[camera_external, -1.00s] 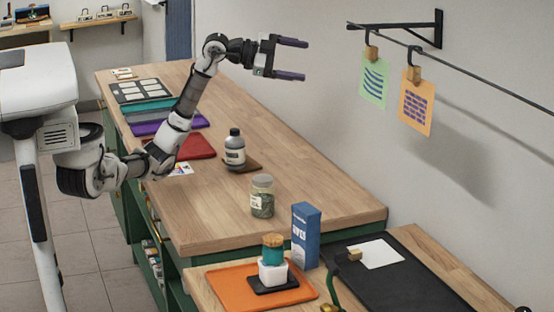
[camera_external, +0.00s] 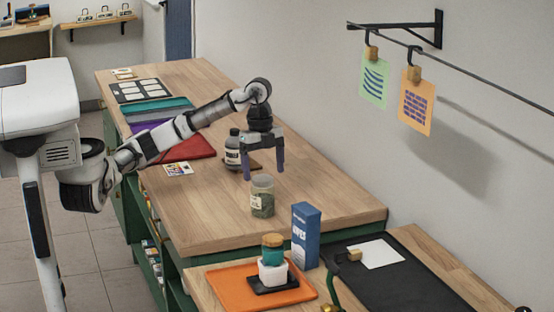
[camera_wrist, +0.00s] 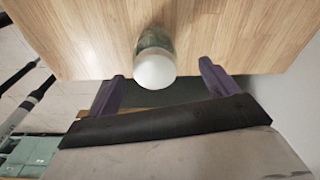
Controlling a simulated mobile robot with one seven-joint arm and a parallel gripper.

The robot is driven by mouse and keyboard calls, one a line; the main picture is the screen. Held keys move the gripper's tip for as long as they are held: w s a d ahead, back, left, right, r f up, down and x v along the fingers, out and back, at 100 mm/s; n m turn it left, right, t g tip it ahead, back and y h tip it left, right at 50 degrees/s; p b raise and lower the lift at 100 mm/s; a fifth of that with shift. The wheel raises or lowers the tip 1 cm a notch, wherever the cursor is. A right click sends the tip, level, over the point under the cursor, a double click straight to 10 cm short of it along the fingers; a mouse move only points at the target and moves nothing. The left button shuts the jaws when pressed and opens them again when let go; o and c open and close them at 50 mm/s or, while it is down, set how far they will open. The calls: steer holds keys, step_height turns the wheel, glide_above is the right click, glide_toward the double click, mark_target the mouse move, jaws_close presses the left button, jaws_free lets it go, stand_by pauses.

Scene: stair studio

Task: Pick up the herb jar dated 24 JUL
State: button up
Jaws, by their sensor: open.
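The herb jar (camera_external: 262,197) is a clear jar with green herbs, a pale label and a light lid. It stands upright on the wooden worktop near its front end. The label's date is too small to read. In the wrist view the jar (camera_wrist: 154,66) shows from above, its white lid toward me. My gripper (camera_external: 266,172) points down with its fingers apart, above and just behind the jar in the external view. In the wrist view my gripper (camera_wrist: 163,85) is open and empty, with the jar's lid in line with the space between the fingers.
A bottle with a dark cap (camera_external: 232,150) stands close behind my gripper on a brown board. A blue box (camera_external: 305,236) stands in front of the jar on the lower bench, beside an orange tray (camera_external: 222,283). The wooden worktop (camera_external: 205,210) is clear left of the jar.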

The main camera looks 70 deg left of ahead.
mark_target(262, 177)
steer(key=shift+s+d+f+p, duration=0.1)
steer(key=shift+d+f+p, duration=0.15)
steer(key=shift+f, duration=0.75)
steer(key=shift+s+d+f+p, duration=0.15)
steer(key=shift+f+p, duration=0.15)
steer(key=shift+f, duration=0.75)
steer(key=shift+s+d+f+p, duration=0.1)
steer(key=shift+d+f+p, duration=0.15)
steer(key=shift+f, duration=0.75)
steer(key=shift+c, duration=0.4)
steer(key=shift+w, duration=0.1)
steer(key=c, duration=1.1)
steer(key=shift+r, duration=0.1)
steer(key=shift+c, duration=0.2)
